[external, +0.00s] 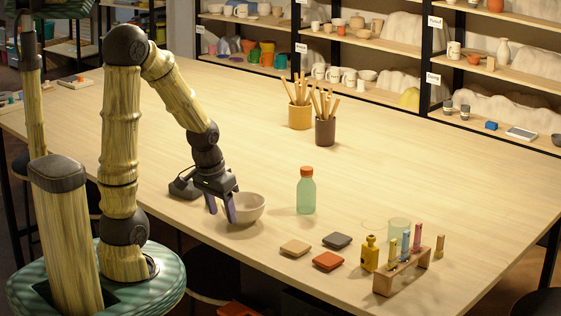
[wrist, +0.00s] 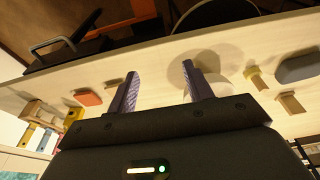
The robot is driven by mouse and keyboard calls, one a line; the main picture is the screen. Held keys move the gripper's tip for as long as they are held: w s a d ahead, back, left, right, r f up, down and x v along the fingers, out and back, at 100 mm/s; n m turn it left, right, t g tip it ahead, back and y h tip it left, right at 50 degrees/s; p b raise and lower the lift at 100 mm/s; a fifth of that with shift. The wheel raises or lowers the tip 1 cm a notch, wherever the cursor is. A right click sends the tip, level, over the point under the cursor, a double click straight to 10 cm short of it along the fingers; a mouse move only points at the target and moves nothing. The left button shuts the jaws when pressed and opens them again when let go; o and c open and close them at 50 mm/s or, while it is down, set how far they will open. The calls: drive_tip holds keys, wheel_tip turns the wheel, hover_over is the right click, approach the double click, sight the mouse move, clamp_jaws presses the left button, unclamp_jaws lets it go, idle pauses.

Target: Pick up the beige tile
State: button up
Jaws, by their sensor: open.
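The beige tile (external: 295,248) lies flat on the table, left of the red-orange tile (external: 328,261) and the dark grey tile (external: 337,240). In the wrist view a small tan piece, likely the beige tile (wrist: 113,84), lies left of the fingers near the orange-red tile (wrist: 88,98). My gripper (external: 222,212) is open and empty, fingers pointing down, at the left side of the grey bowl (external: 248,207). It is up and left of the beige tile, apart from it. The open fingers also show in the wrist view (wrist: 159,70).
A green bottle (external: 306,192) with an orange cap stands behind the tiles. A yellow bottle (external: 370,254), a clear glass (external: 399,230) and a wooden rack (external: 402,272) of coloured vials stand to their right. Two brush pots stand farther back. The right half of the table is mostly clear.

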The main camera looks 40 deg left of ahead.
drive_tip(key=o, duration=0.4)
drive_tip(key=shift+o, duration=0.2)
drive_tip(key=shift+w, duration=0.1)
drive_tip(key=w+a+t, duration=0.1)
drive_tip(key=w+a, duration=0.2)
drive_tip(key=w+a+t+y, duration=0.1)
drive_tip(key=w+a, duration=0.2)
drive_tip(key=w, duration=0.1)
drive_tip(key=w+a+t, duration=0.1)
drive_tip(key=w+a, duration=0.3)
drive_tip(key=shift+a+r+y, duration=0.1)
drive_tip(key=shift+r+y, duration=0.2)
drive_tip(key=w+a+t, duration=0.3)
drive_tip(key=w+a, duration=0.1)
drive_tip(key=a, duration=0.5)
drive_tip(key=w+a+t, duration=0.2)
drive_tip(key=w+a, duration=0.3)
drive_tip(key=a, duration=0.5)
drive_tip(key=s+a+t+h+p, duration=0.1)
drive_tip(key=s+a+t, duration=0.2)
drive_tip(key=a, duration=0.7)
drive_tip(key=shift+s+r+h, duration=0.15)
drive_tip(key=shift+s+h, duration=0.05)
drive_tip(key=shift+h, duration=0.2)
